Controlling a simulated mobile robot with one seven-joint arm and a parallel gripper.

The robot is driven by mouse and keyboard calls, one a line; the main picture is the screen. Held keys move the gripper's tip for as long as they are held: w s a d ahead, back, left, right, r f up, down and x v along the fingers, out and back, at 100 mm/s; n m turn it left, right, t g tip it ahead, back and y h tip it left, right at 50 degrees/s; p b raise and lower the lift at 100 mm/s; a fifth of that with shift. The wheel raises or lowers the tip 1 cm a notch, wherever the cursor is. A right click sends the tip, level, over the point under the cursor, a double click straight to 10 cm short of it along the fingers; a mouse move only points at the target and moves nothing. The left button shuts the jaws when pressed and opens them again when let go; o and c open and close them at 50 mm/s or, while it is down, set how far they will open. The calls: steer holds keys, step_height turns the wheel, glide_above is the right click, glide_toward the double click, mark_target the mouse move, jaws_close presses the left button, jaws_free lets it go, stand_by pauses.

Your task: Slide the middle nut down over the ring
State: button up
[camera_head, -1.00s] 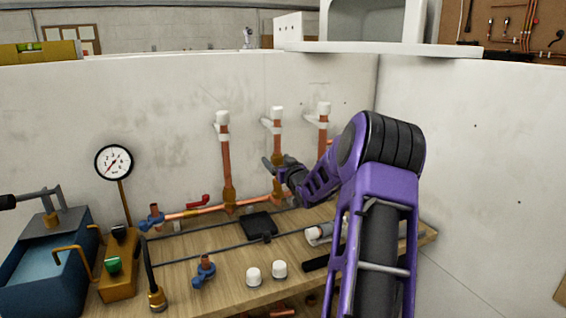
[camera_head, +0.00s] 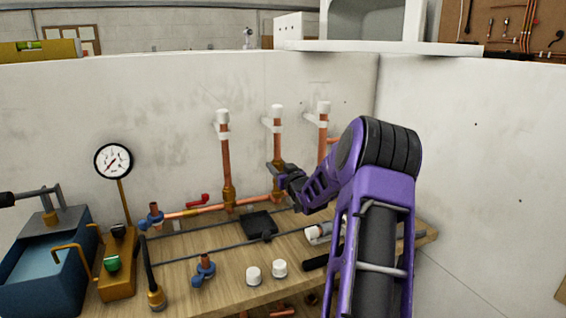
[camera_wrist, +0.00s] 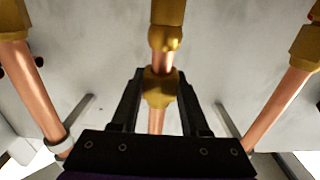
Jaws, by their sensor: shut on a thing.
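The middle pipe (camera_head: 277,145) is an upright copper tube with a white cap at its top. My gripper (camera_wrist: 158,100) is shut on the brass middle nut (camera_wrist: 160,86), one dark finger on each side of it. In the wrist view, the brass fitting (camera_wrist: 166,14) of the middle pipe is at the top, with a rounded brass end. A short length of bare copper shows between that end and the nut. I cannot pick out the ring for sure. In the head view, my gripper (camera_head: 277,169) is at the middle pipe just above its fitting, and partly hides the nut.
A left pipe (camera_head: 226,150) and a right pipe (camera_head: 323,128) stand on either side. The bench (camera_head: 225,290) holds white caps (camera_head: 254,276), a blue-handled valve (camera_head: 204,270) and a dark pad (camera_head: 258,224). A pressure gauge (camera_head: 114,161) stands at left.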

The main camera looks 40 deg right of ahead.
steer(key=shift+f, duration=3.1)
steer(key=o, duration=1.2)
steer(key=v, duration=0.7)
steer(key=shift+s+d, duration=0.15)
